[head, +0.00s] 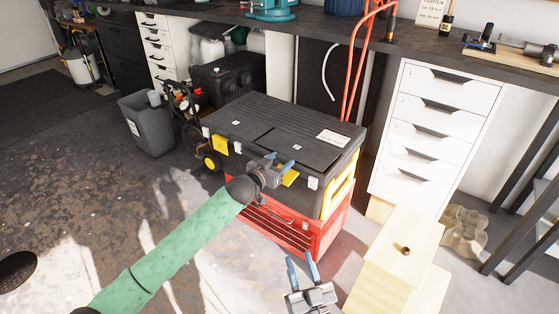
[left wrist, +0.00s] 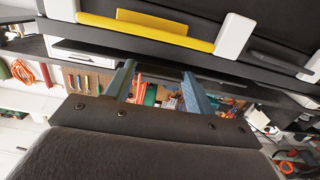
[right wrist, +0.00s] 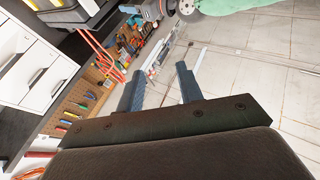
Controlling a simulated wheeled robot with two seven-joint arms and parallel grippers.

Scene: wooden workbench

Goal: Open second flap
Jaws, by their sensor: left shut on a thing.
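The black toolbox (head: 285,120) sits on a red toolbox (head: 265,225). Its lid is down. In the left wrist view a yellow handle (left wrist: 145,28) and a white latch (left wrist: 235,36) show above the fingers. My right gripper (head: 302,270) is open and empty, low in front of the red toolbox.
A pale wooden stool-like block (head: 395,260) stands right of my right gripper. White drawers (head: 430,130) stand behind it under the workbench (head: 400,42). A grey bin (head: 148,125) and a compressor-like machine are at the left.

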